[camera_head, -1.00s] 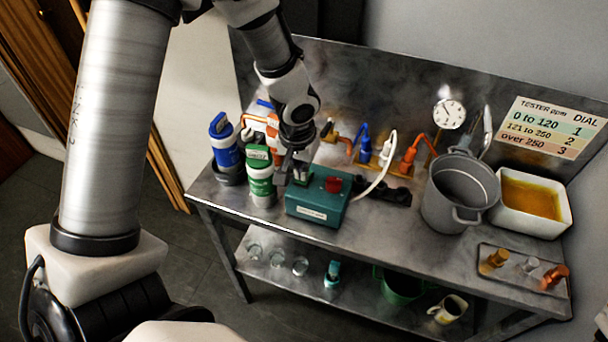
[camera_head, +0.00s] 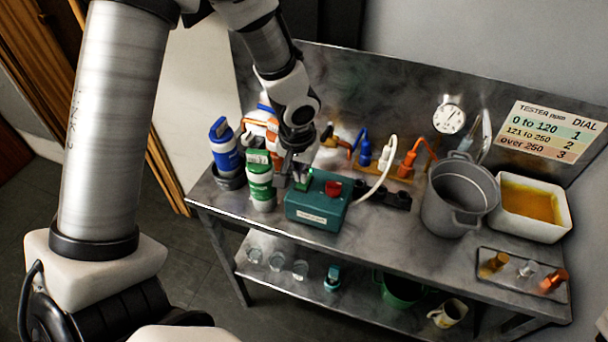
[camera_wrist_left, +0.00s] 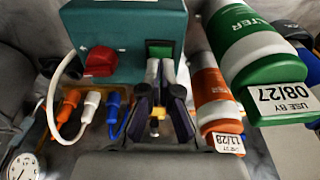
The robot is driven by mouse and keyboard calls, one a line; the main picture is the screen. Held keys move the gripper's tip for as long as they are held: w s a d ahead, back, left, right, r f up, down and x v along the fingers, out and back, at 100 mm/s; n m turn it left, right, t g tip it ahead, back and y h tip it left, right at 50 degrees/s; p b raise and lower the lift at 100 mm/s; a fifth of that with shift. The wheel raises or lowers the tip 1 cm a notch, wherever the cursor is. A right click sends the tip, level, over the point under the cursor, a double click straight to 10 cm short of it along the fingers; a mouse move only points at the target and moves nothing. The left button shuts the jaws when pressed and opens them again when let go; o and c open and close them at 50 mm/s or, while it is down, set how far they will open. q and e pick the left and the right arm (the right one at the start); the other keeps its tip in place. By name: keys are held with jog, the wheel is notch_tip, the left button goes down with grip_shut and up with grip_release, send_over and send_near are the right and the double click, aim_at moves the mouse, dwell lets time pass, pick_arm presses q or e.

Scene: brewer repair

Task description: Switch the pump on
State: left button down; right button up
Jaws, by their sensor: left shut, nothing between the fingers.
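The pump is a teal box (camera_head: 317,212) on the steel table, with a red knob or button (camera_head: 333,187) on top and a green switch (camera_head: 304,180) at its left. In the left wrist view the teal box (camera_wrist_left: 125,35), the red part (camera_wrist_left: 100,62) and the green switch (camera_wrist_left: 161,48) show again. My left gripper (camera_head: 298,176) points down at the green switch and partly hides it. In the wrist view its closed fingertips (camera_wrist_left: 160,70) are at the switch, empty; whether they touch it I cannot tell. My right gripper is not in view.
A green-white bottle (camera_head: 260,182) and a blue bottle (camera_head: 225,150) stand close left of the gripper. A white cable (camera_head: 380,180) loops right of the pump. A grey pot (camera_head: 455,205), an amber-filled tub (camera_head: 537,202) and a round gauge (camera_head: 449,118) are further right.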

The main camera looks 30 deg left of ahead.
aim_at(302, 185)
pick_arm(q)
jog(key=shift+r+p, duration=2)
jog(key=shift+r, duration=0.8)
jog(key=shift+f, duration=0.1)
